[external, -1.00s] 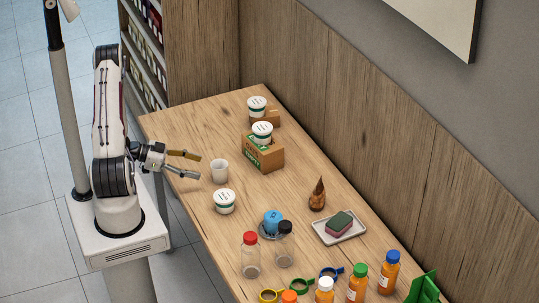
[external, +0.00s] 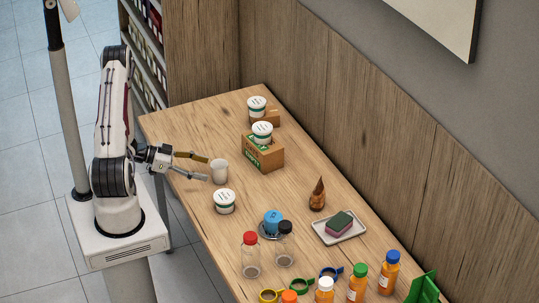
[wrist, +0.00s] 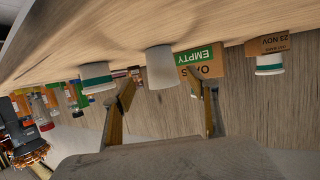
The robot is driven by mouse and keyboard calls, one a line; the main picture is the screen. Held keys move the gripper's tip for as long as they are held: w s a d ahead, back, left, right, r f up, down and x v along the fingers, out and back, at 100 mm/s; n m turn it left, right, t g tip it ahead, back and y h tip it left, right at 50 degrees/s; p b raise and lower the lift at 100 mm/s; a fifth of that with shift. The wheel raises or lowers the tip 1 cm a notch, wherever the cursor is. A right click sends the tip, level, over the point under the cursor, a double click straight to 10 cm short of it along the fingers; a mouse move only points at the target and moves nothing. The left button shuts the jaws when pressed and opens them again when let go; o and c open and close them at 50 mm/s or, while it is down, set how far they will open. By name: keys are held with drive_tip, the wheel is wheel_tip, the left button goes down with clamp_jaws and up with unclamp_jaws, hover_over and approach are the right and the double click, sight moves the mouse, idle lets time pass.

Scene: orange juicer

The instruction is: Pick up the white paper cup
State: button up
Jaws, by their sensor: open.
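The white paper cup (external: 220,173) stands upright on the table near its left edge. My gripper (external: 207,169) is open and empty at low height on the cup's left side. Its fingertips point at the cup and are close to it; I cannot tell whether they touch it or reach around it. In the wrist view, which is upside down, the cup (wrist: 160,70) appears between the two spread fingers of my gripper (wrist: 168,98), ahead of the tips.
A white-lidded tub (external: 224,201) stands just in front of the cup. Bottles, a blue-topped item (external: 272,219) and a sponge tray (external: 339,238) are farther right.

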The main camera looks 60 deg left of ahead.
sight(215, 170)
drive_tip(key=shift+w, duration=0.1)
drive_tip(key=shift+x, duration=2.5)
drive_tip(key=shift+r, duration=0.15)
drive_tip(key=c, duration=0.8)
